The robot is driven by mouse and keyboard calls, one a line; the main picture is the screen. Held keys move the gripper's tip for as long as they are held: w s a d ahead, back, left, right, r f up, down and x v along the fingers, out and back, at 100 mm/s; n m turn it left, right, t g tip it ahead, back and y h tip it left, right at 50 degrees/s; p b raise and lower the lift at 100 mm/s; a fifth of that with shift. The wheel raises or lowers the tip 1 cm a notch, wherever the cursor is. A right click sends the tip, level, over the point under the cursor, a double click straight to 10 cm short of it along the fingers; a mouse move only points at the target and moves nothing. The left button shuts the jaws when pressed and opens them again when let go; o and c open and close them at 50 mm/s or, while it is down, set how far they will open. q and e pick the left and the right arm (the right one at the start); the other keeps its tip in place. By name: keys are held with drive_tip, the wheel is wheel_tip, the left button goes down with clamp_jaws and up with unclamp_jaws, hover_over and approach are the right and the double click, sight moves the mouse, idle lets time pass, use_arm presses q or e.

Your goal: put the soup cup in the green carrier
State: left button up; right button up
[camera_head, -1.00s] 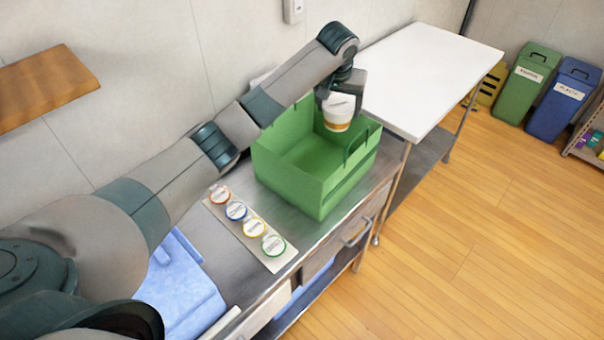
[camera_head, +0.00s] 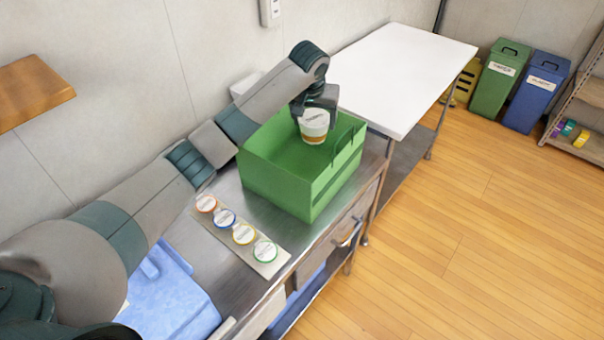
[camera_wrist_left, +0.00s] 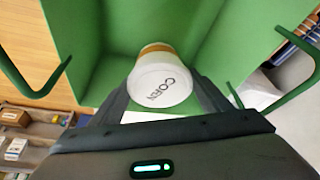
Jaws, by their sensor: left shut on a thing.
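The soup cup (camera_head: 314,128) is white with an orange-brown band and a white lid. My left gripper (camera_head: 316,108) is shut on it and holds it upright or nearly so, over the opening of the green carrier (camera_head: 283,187). In the left wrist view the soup cup (camera_wrist_left: 160,84) sits between the fingers of my left gripper (camera_wrist_left: 165,95), with the green carrier (camera_wrist_left: 100,75) around and below it. I cannot tell how far the cup's base is from the carrier floor. My right gripper is not in view.
The carrier stands on a steel counter (camera_head: 222,190). A card (camera_head: 230,236) with several coloured round lids lies in front of it. A blue cloth-like item (camera_head: 172,295) is at the lower left. A white table (camera_head: 400,75) adjoins behind. The carrier's thin handles (camera_wrist_left: 292,88) rise beside the gripper.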

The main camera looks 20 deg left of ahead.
use_arm(q)
wheel_tip(320, 180, down, 5)
drive_tip(key=shift+f+p, duration=0.15)
drive_tip(key=shift+p, duration=0.9)
drive_tip(key=shift+d+f, duration=0.1)
drive_tip(key=shift+f, duration=0.35)
drive_tip(key=shift+f+p, duration=0.6)
drive_tip(key=shift+f, duration=1.25)
